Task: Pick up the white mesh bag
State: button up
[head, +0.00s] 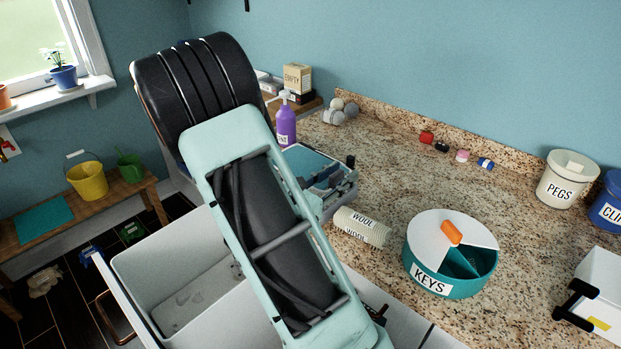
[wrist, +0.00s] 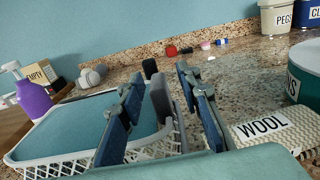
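The cream-white mesh-textured bundle labelled WOOL (head: 362,227), which I take for the mesh bag, lies on its side on the speckled counter. It also shows at the right edge of the wrist view (wrist: 275,130). My gripper (wrist: 160,80) has its two blue fingers spread apart, with nothing seen held between them. In the head view my gripper (head: 337,178) is above and behind the bundle, over a white lattice basket with a teal inside (wrist: 65,135). The bundle is to the right of the fingers in the wrist view, apart from them.
A round teal KEYS box (head: 450,285) stands right of the bundle. A purple pump bottle (head: 286,125) and grey and white balls (head: 340,111) are behind. Small coloured items (head: 442,146) lie near the wall. An open drawer (head: 185,295) is below left. The counter's middle is clear.

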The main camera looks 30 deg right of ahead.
grip_shut()
jog(key=shift+r, duration=0.1)
dwell(0.3)
